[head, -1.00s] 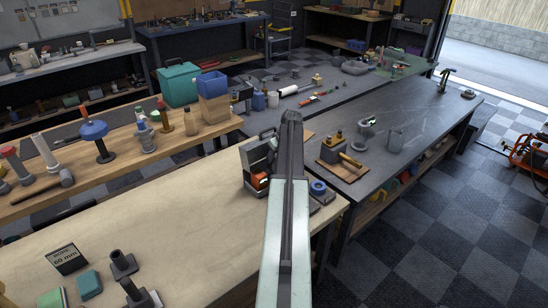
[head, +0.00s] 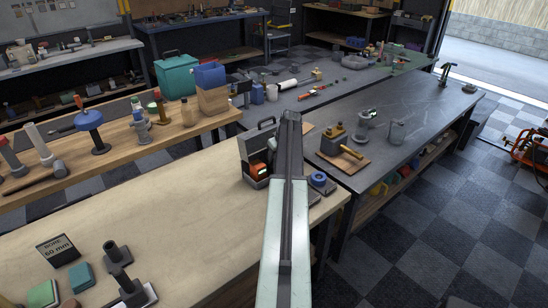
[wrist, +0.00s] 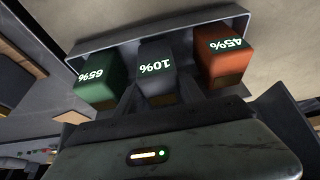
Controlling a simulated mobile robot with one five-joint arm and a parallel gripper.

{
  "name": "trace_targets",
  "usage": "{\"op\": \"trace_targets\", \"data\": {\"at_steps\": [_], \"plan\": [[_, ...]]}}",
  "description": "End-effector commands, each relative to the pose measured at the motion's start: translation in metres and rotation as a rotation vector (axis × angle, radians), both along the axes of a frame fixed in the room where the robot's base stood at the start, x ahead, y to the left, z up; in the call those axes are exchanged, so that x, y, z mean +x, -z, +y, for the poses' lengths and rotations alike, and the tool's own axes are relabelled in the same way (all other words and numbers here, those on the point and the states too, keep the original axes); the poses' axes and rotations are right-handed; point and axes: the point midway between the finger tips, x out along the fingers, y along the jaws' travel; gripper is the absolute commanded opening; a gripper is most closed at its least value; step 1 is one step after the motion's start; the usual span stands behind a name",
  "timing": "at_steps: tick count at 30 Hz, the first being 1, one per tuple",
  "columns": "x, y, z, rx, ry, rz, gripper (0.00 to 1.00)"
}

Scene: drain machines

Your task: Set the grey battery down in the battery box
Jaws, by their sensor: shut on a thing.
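The battery box (head: 256,146) is a grey case with a handle, on the far right end of the pale wooden bench in the head view. Its rim (wrist: 150,32) runs behind the batteries in the wrist view. The grey battery (wrist: 156,72), marked 10%, is between the green battery (wrist: 100,80), marked 65%, and the orange battery (wrist: 222,58), marked 45%. My gripper (wrist: 155,98) is shut on the grey battery. Whether the battery touches the box floor is hidden. In the head view my arm hides the gripper and the grey battery; the orange battery (head: 258,170) shows.
A blue ring-shaped part (head: 318,180) sits right of my arm near the bench edge. The middle of the pale bench (head: 150,210) is clear.

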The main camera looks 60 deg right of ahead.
Motion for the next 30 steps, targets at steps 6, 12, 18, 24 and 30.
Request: {"op": "trace_targets", "data": {"at_steps": [6,12,18,24,30], "plan": [[0.001,0.006,0.0,0.0,0.0,-0.001,0.0],[0.001,0.009,0.0,-0.001,-0.001,-0.001,0.0],[0.001,0.008,0.001,0.001,-0.001,0.0,0.71],[0.001,0.008,0.001,0.0,-0.002,0.0,0.71],[-0.002,-0.005,0.003,0.0,-0.002,0.0,0.71]]}}
